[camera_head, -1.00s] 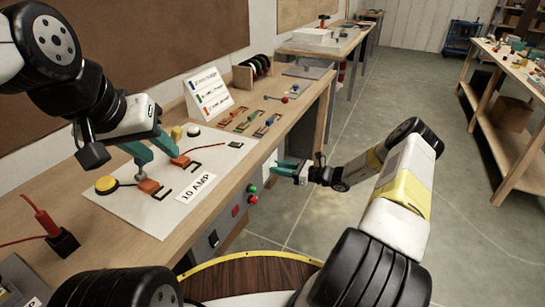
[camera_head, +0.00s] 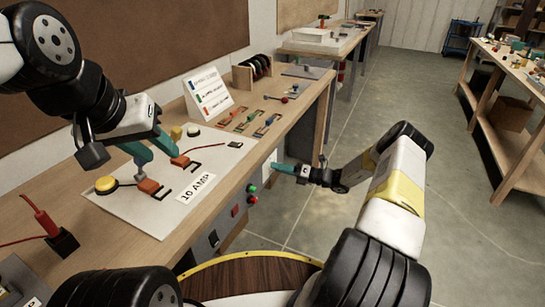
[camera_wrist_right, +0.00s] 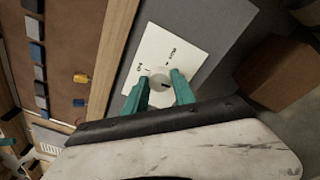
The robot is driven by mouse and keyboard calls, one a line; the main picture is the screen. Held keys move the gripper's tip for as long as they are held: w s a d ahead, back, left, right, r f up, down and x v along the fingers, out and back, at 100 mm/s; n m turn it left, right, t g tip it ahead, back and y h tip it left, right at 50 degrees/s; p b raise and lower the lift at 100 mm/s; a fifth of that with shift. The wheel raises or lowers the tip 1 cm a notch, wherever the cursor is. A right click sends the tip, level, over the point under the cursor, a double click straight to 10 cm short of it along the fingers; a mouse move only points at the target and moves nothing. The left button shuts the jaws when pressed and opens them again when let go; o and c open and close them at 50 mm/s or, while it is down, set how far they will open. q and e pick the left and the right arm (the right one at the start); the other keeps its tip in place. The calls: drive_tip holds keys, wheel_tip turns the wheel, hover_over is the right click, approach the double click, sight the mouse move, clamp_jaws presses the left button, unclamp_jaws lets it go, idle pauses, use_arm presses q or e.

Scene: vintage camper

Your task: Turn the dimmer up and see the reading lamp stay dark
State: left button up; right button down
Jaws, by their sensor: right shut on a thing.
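The dimmer is a round pale knob (camera_wrist_right: 161,82) with a dark mark, on a white plate (camera_wrist_right: 156,45) printed with "OFF" and another label too small to read surely. In the head view the plate (camera_head: 270,158) is on the bench's front side. My right gripper (camera_wrist_right: 160,92) is shut on the knob, with one teal finger on each side. It also shows in the head view (camera_head: 277,168). My left gripper (camera_head: 163,170) is open over the white board (camera_head: 130,203), its fingers spread near two orange blocks. I cannot tell which object is the reading lamp.
The board carries a yellow dome (camera_head: 106,184), a pale dome (camera_head: 193,130) and a "10 AMP" label (camera_head: 197,187). A red plug (camera_head: 45,222) stands in a black block at left. Green and red buttons (camera_head: 252,193) are below the plate.

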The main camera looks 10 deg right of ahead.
drive_tip(key=shift+f+m, duration=0.15)
drive_tip(key=shift+m, duration=0.55)
drive_tip(key=c, duration=1)
unclamp_jaws()
drive_tip(key=shift+c, duration=0.2)
drive_tip(key=shift+d, duration=0.1)
drive_tip(key=v, duration=0.7)
drive_tip(key=shift+s+d, duration=0.2)
drive_tip(key=shift+d, duration=0.05)
